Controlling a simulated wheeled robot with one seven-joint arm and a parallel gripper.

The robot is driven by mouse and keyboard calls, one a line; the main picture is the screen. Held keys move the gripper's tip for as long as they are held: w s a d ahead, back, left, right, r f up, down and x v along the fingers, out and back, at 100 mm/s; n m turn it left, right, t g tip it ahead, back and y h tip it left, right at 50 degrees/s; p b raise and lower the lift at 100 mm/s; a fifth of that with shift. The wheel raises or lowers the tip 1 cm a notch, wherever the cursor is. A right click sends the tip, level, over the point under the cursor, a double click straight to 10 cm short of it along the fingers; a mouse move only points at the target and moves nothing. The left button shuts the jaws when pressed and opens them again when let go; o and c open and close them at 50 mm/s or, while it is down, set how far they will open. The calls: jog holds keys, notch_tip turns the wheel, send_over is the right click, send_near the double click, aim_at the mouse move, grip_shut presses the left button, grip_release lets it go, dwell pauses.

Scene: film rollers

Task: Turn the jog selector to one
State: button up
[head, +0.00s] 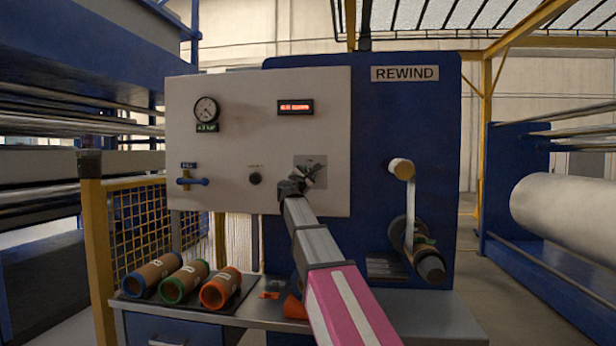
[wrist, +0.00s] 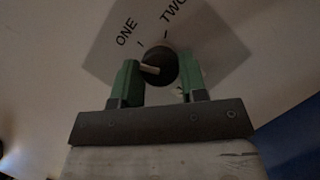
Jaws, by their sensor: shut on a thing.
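The jog selector is a dark round knob (wrist: 160,56) on a grey plate (wrist: 205,42) with the labels ONE and TWO and a tick by each. A pale bar on the knob points left toward the left finger, below the ONE tick. My gripper (wrist: 160,82) is shut on the knob, with one green finger on each side. In the head view my gripper (head: 303,181) is at the plate (head: 316,162) on the white panel and mostly hides the knob.
The white panel (head: 230,130) also carries a gauge (head: 206,110), a red display (head: 295,107), a blue-handled valve (head: 192,181) and a small black knob (head: 255,178). Several rolls (head: 220,288) lie on the bench below. A spindle with a roll (head: 402,168) juts out at right.

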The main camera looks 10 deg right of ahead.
jog(key=shift+a+m+g+h, duration=0.15)
jog(key=shift+m+g, duration=0.4)
jog(key=shift+m, duration=0.75)
jog(key=shift+d+m+g+h, duration=0.1)
jog(key=shift+m+g+h, duration=0.3)
jog(key=shift+m, duration=0.9)
jog(key=shift+g+y, duration=0.25)
jog(key=o, duration=0.9)
jog(key=shift+r, duration=0.1)
jog(key=v, duration=1.1)
jog(key=shift+w, duration=0.1)
